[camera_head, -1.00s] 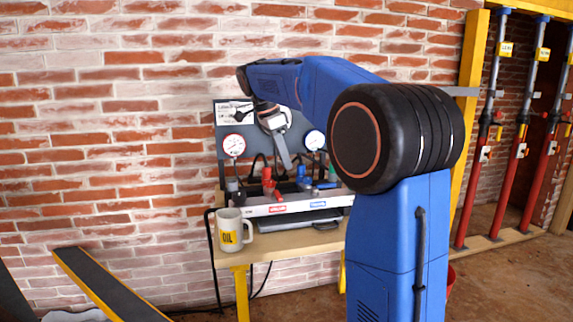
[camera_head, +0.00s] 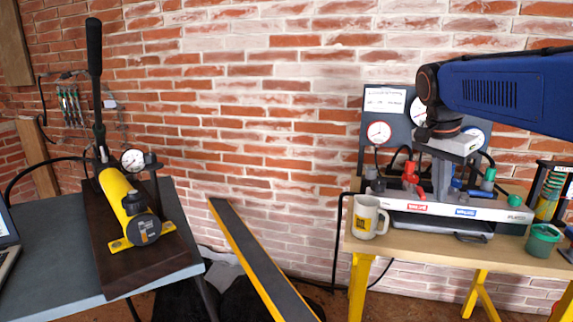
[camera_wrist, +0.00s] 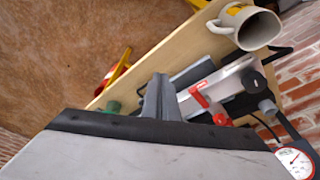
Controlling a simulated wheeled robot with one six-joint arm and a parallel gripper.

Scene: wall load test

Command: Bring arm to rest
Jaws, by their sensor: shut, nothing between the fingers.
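My arm reaches in from the right in the head view. My gripper (camera_head: 441,180) points down in front of the valve panel and gauge board, over the wooden bench (camera_head: 390,246). Its fingers are together with nothing between them. In the wrist view my gripper (camera_wrist: 160,85) shows as closed grey fingers over the bench edge. The valve manifold (camera_head: 450,208) with a red handle (camera_head: 411,175) and a blue handle (camera_head: 476,194) stands behind or beside the fingers; whether they touch it I cannot tell.
A white mug (camera_head: 367,218) stands at the bench's left end; a green cup (camera_head: 542,240) is at its right. A yellow hand pump (camera_head: 126,205) sits on a grey table (camera_head: 45,265) at left. A sloped yellow-edged board (camera_head: 262,262) stands between the tables.

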